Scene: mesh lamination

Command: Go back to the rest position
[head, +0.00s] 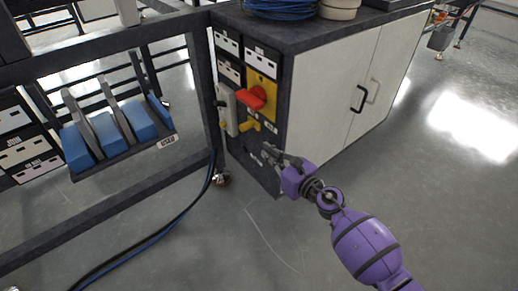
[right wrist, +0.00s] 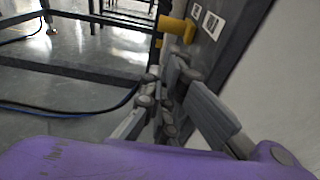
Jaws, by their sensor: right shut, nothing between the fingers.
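My right gripper (head: 270,155) is at the end of the purple arm, low in front of the cabinet's dark side panel in the head view. Its fingers are shut and hold nothing. In the right wrist view the gripper (right wrist: 165,105) shows close up, with a yellow handle (right wrist: 178,28) just beyond it. In the head view the yellow handle (head: 250,125) sits a little above and left of the fingertips, below a red rotary switch (head: 255,97) on a yellow plate. I cannot tell the exact gap between fingers and panel. My left gripper is not in view.
The cabinet (head: 335,85) has white doors with a black handle (head: 359,98). A dark frame (head: 110,215) and a rack of blue items (head: 110,128) stand at left. Cables (head: 160,232) lie on the floor. The grey floor at right (head: 455,190) is clear.

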